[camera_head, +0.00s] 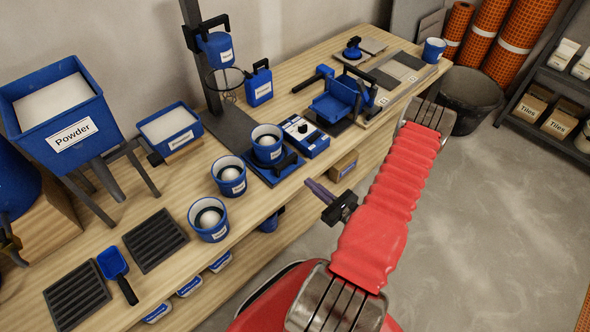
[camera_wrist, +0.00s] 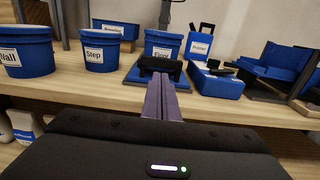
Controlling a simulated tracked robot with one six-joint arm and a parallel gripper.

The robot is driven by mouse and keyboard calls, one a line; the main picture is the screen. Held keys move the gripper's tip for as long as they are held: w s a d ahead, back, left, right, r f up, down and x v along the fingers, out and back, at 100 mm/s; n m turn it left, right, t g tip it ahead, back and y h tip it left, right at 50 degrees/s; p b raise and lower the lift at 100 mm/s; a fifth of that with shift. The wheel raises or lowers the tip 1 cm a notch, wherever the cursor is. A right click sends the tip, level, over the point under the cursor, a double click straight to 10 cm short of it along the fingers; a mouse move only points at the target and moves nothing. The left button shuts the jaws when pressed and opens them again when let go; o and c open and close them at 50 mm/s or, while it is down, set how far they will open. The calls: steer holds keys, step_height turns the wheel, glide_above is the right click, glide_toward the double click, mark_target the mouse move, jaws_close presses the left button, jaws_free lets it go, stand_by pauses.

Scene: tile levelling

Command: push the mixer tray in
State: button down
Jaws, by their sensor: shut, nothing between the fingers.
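The mixer tray (camera_head: 262,172) is a flat blue plate with a black handle (camera_head: 287,164) on its front side, near the bench's front edge. A blue bucket (camera_head: 267,146) with pale contents stands on it. In the wrist view the tray (camera_wrist: 133,76) lies straight ahead, with its handle (camera_wrist: 160,67) facing me and the bucket labelled Floor (camera_wrist: 163,45) behind. The mixer (camera_head: 215,45) stands behind the tray, its whisk hanging from a blue head. My gripper (camera_head: 309,183) is shut and empty, in front of the handle; its purple fingers (camera_wrist: 162,98) point towards it. Contact cannot be told.
Two buckets (camera_head: 229,175) (camera_head: 209,219) stand left of the tray. A blue Primer can (camera_head: 259,87) is behind. Open floor lies in front of the bench (camera_head: 165,285).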

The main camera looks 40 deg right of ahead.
mark_target(288, 164)
steer(key=w, duration=0.8)
steer(key=shift+w+a, duration=0.15)
steer(key=shift+w, duration=0.45)
steer(key=shift+w, duration=0.1)
